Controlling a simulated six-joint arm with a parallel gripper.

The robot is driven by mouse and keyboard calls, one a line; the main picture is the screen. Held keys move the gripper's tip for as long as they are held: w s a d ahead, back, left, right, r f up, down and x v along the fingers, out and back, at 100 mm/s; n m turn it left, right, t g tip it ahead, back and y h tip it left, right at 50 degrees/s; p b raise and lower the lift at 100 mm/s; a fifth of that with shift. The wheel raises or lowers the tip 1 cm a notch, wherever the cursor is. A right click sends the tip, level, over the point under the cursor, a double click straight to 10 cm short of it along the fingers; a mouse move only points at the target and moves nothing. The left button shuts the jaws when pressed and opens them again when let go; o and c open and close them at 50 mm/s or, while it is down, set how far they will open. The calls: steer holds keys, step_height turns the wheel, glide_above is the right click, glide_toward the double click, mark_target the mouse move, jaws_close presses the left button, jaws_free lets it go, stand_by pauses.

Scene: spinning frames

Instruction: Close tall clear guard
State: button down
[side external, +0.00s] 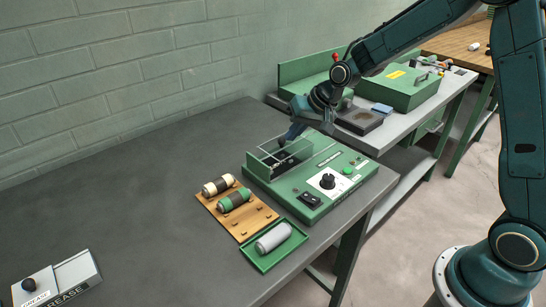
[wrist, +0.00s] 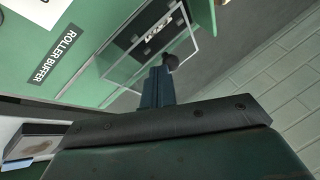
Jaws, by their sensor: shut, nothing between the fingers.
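The green roller buffer (side external: 318,185) stands on the grey bench, with a dark recess at its rear left. The clear guard (side external: 268,163) is a see-through panel with pale edges at that recess; its exact angle is hard to tell. In the wrist view the guard (wrist: 186,42) lies across the upper middle, with a dark round knob (wrist: 171,62) near its lower edge. My gripper (side external: 287,139) is shut and empty, low over the rear of the recess. In the wrist view its fingers (wrist: 160,80) are right by the knob; whether they touch it is unclear.
A wooden rack (side external: 242,222) with rollers and a green tray (side external: 262,257) with a grey roller sit left of the machine. A grease box (side external: 62,282) is at the front left. A green case (side external: 402,88) stands on the bench behind.

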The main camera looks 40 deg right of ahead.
mark_target(274, 150)
steer(key=shift+a, duration=1.85)
steer(key=shift+s, duration=0.1)
steer(key=d, duration=0.1)
steer(key=s+d, duration=0.1)
steer(key=d, duration=0.1)
steer(key=d+r, duration=0.1)
steer(key=shift+s+d+r, duration=0.1)
steer(key=shift+s+d, duration=0.05)
steer(key=shift+s, duration=0.15)
steer(key=v, duration=1)
steer(key=shift+s, duration=0.15)
